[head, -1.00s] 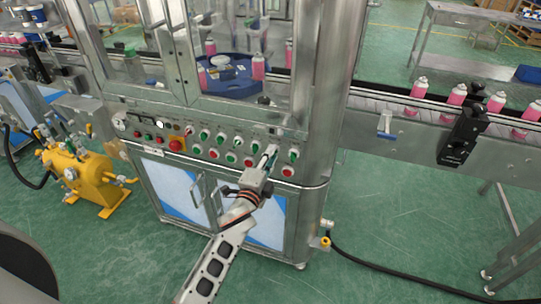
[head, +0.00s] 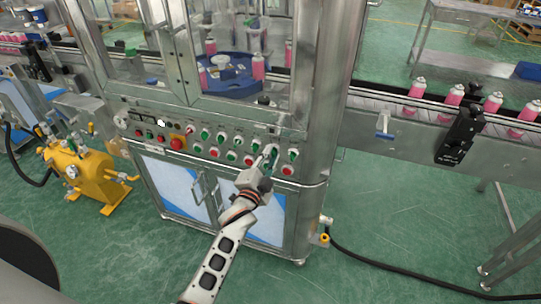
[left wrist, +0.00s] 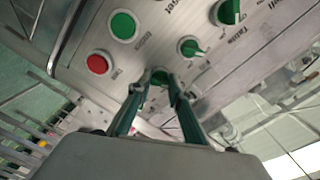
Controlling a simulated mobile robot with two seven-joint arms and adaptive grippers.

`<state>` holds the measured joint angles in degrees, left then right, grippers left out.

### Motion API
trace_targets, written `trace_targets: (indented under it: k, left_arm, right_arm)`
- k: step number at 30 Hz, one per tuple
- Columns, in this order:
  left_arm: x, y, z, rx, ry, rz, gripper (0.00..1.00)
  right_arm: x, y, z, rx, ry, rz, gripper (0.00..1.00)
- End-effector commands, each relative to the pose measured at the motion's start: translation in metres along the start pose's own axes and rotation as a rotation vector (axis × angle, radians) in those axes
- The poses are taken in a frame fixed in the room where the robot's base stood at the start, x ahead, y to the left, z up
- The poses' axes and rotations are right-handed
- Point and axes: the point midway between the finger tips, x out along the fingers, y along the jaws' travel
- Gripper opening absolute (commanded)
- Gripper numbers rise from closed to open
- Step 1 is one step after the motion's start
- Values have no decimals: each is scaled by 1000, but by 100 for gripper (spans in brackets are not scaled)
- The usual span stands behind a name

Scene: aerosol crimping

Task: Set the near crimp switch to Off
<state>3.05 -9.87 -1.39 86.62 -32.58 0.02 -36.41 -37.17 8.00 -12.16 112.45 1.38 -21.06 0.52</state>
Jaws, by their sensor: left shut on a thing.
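The control panel (head: 215,140) on the front of the steel machine carries rows of green knobs and red and green buttons. My left gripper (head: 268,158) is at the panel's right part. In the left wrist view its two fingers (left wrist: 160,88) are shut on a green switch knob (left wrist: 160,77), which they partly hide. I cannot read this knob's label or its exact setting. Another green knob (left wrist: 192,46) sits beside it, clear of the fingers. My right gripper is not in view.
A red button (left wrist: 97,64) and a green button (left wrist: 123,25) lie close to the fingers. A conveyor with pink cans (head: 454,94) runs off to the right. A yellow pump (head: 85,175) stands at the left. A black hose (head: 400,277) lies on the floor.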

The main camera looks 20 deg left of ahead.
Motion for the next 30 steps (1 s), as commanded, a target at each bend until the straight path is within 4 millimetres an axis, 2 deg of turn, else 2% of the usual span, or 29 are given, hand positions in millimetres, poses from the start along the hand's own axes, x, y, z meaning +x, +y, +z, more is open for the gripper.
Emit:
trace_targets:
  k: [8, 9, 10, 11, 23, 26, 30]
  left_arm:
    - [0, 1, 0, -4, -1, 1, 0]
    - [0, 1, 0, -4, -1, 1, 27]
    - [0, 1, 0, -3, -1, 1, 35]
    - [0, 1, 0, -3, 0, 1, 36]
    - [-4, 1, 0, -1, 0, 1, 36]
    - [-15, 1, 1, -1, -1, 1, 36]
    - [-40, 2, 1, -2, -1, 2, 36]
  right_arm:
    - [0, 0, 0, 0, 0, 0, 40]
    - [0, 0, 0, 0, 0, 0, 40]
    - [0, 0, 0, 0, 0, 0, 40]
    - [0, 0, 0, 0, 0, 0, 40]
    - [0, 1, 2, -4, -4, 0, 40]
    - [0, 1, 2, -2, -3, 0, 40]
    - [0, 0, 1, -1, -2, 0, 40]
